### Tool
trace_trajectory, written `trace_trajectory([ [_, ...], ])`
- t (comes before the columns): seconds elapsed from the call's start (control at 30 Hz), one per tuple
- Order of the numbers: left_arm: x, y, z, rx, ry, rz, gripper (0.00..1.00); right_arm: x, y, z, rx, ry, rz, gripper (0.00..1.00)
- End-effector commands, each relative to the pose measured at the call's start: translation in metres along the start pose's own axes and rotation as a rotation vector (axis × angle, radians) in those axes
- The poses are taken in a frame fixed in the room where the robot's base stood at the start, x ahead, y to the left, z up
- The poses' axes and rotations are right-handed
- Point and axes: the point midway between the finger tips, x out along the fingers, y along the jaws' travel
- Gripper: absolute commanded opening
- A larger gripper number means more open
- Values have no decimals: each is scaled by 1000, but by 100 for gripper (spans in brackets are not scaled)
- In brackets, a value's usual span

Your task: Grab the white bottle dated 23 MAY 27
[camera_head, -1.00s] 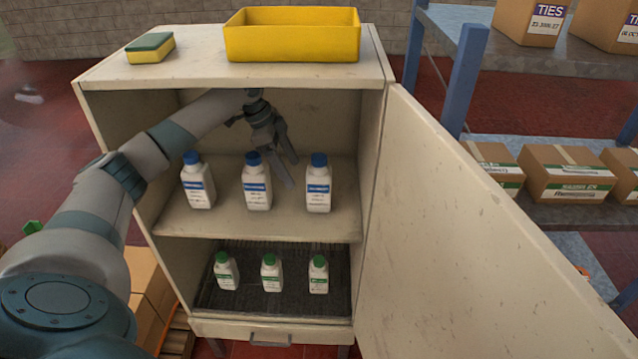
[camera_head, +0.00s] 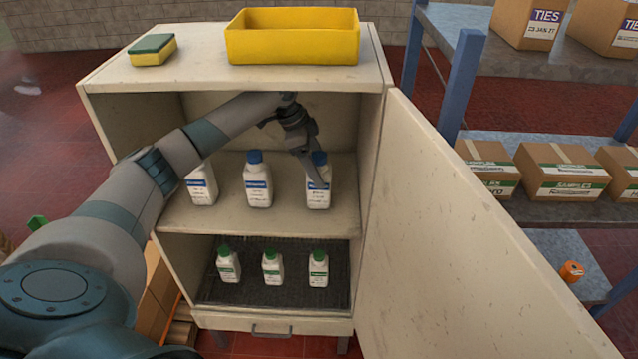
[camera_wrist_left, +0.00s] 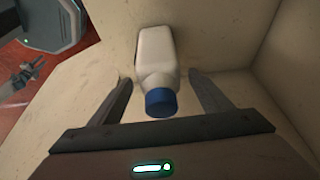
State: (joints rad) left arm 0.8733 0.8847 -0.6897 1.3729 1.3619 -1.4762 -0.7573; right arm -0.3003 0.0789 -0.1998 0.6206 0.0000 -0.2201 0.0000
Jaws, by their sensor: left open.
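Three white bottles with blue caps stand on the upper shelf: a left bottle (camera_head: 202,186), a middle bottle (camera_head: 257,182) and a right bottle (camera_head: 318,198). Three smaller white bottles with green caps (camera_head: 272,268) stand on the dark mat below. The label dates are too small to read. My left gripper (camera_head: 312,170) is at the right blue-capped bottle and partly covers its cap and upper body. In the left wrist view the open fingers (camera_wrist_left: 160,98) lie on either side of a blue-capped bottle (camera_wrist_left: 157,60), with gaps visible. My right gripper is not in view.
The cabinet (camera_head: 230,75) has its door (camera_head: 460,230) swung open to the right. A yellow bin (camera_head: 292,40) and a sponge (camera_head: 152,50) sit on top. Shelves with cardboard boxes (camera_head: 560,172) stand at the right. An orange object (camera_head: 571,271) is lower right.

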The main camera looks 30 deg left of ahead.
Motion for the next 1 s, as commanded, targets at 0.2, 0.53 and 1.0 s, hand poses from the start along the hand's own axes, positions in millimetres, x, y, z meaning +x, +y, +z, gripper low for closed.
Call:
trace_trajectory([
  [0.2,23,1,-1,-1,0,3,72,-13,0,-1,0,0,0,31],
  [0.53,45,0,0,0,0,0,72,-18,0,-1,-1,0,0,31],
  [1.0,45,0,0,0,0,0,48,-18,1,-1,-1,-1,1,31],
])
